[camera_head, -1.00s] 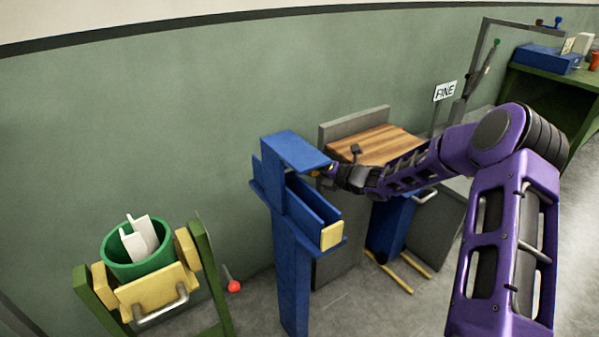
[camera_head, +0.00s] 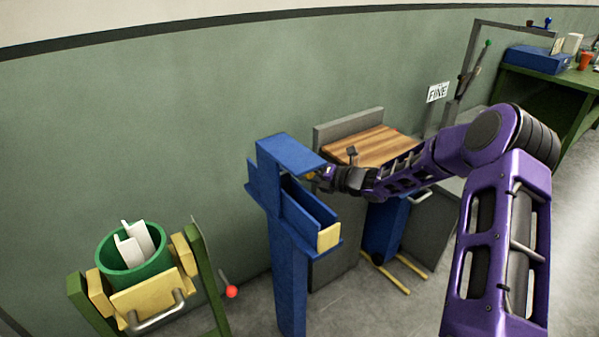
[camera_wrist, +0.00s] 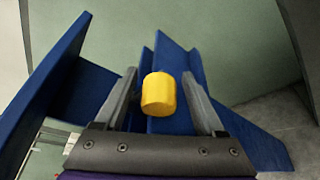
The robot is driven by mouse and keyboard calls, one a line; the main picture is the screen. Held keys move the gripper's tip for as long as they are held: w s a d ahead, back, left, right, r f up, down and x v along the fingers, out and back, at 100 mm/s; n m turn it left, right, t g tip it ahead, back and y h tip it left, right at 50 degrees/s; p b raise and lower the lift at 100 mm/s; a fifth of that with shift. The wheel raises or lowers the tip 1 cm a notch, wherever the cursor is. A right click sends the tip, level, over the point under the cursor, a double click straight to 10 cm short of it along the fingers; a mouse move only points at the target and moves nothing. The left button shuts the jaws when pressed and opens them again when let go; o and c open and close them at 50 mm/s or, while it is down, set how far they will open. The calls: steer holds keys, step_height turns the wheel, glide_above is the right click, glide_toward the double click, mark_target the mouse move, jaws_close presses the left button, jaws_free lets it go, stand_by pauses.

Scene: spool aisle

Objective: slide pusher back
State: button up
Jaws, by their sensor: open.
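The blue trough (camera_head: 305,207) stands on a blue post in the head view, with a raised hood at its back and a pale yellow block at its front end. A yellow knob (camera_wrist: 159,94), which may be the pusher's handle, shows in the wrist view between my fingers, above blue channel walls. My gripper (camera_wrist: 158,78) is open, with one finger on each side of the knob. Small gaps seem to show, and I cannot tell whether either finger touches it. In the head view my gripper reaches in beside the hood from the right, and its fingertips are mostly hidden.
A green bucket (camera_head: 135,252) with white pieces stands in a tilting stand at the left. A red-tipped lever (camera_head: 231,291) is beside it. A wooden-topped bench (camera_head: 370,147) lies behind my arm, with a FINE sign (camera_head: 437,92). Bare floor shows in front.

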steer(key=p+v, duration=0.1)
steer(key=v, duration=1.6)
